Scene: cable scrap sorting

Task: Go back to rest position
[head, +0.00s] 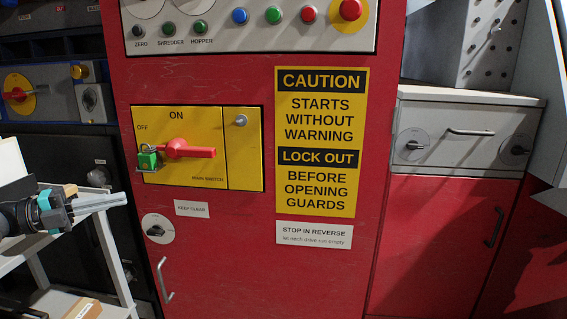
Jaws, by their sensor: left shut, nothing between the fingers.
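My left gripper (122,199) comes in from the left edge, in front of the red cabinet (220,270). Its grey fingers are together with nothing between them, and they point right. It is below and left of the yellow main switch panel (210,170), apart from it in the picture. The panel's red handle (190,151) lies level, pointing right. A green padlock (148,160) hangs at the panel's left side, by the handle's hub. My right gripper is not in view.
A light grey shelf cart (112,250) stands at the left, behind and under my left gripper. A grey counter (470,95) over red cupboards is at the right. A red push button (351,9) sits on the upper control panel.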

